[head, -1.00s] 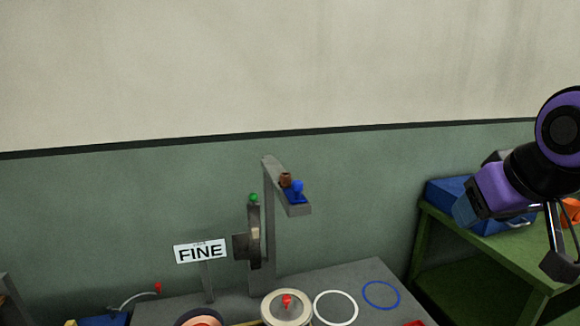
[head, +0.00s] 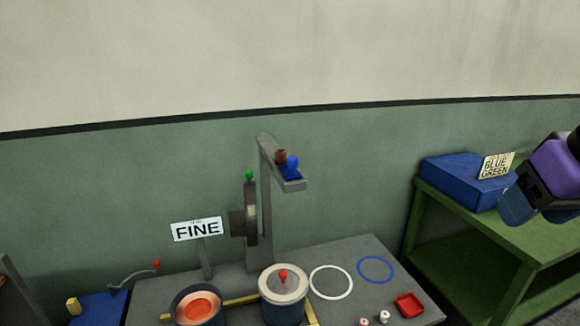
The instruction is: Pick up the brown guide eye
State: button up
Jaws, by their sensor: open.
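The brown guide eye (head: 281,156) is a small brown piece on top of the grey post's arm, right beside a blue ball-topped piece (head: 292,164). It stands well above the grey table. My gripper (head: 534,208) is at the right edge of the head view, far to the right of the guide eye and in front of the green bench. Only part of it shows, and it looks empty; the fingertips are hard to make out.
The grey table (head: 350,252) holds a FINE sign (head: 197,229), a lidded spool (head: 283,300), a copper spool (head: 199,306), white and blue rings and a red tray (head: 409,306). A blue case (head: 462,185) lies on the green bench (head: 520,245).

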aim_at(280, 154)
jog(key=i+j, duration=0.15)
jog(key=i, duration=0.25)
jog(key=i+j, duration=0.2)
jog(key=i, duration=0.2)
